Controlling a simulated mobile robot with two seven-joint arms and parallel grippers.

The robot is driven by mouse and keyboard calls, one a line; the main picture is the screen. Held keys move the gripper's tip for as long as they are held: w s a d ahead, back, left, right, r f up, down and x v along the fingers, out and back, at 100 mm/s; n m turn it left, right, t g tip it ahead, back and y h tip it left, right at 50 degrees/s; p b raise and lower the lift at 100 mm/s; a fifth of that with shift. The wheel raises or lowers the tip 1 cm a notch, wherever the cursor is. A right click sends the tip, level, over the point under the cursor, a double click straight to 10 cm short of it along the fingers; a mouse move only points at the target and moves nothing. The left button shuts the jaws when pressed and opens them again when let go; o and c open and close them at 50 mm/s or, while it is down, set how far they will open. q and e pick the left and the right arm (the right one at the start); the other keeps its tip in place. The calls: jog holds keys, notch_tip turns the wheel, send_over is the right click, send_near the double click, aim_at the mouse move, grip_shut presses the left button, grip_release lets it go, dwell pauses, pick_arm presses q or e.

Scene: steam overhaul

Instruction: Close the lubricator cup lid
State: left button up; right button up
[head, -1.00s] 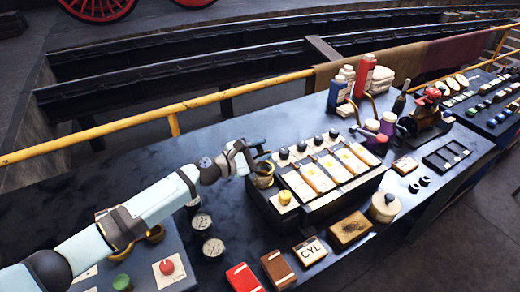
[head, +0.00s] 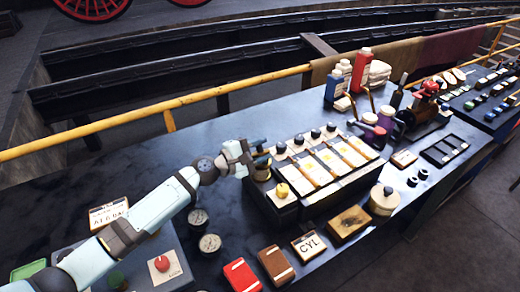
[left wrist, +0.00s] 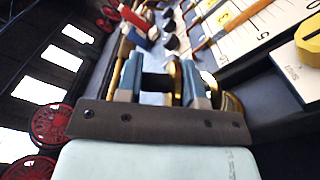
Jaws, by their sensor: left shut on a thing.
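The lubricator is the dark box with a row of pale scales (head: 325,168). Its small brass cup (head: 262,174) is at the box's left end, partly hidden by my left gripper (head: 259,154). In the left wrist view the gripper's blue-grey fingers (left wrist: 178,88) are shut on a thin brass disc, the cup lid (left wrist: 173,75), which stands on edge between them. The curved brass rim of the cup (left wrist: 233,108) shows beside the right finger. How far the lid is tilted over the cup is hard to tell. My right gripper is out of view.
A yellow knob (head: 283,190) is on the box's near left corner. Bottles (head: 338,85) and a red can (head: 361,70) stand behind it.

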pick_arm(q)
jog(key=shift+w+r, duration=0.1)
dwell(0.4)
jog(key=o, duration=0.8)
jog(key=shift+c, duration=0.2)
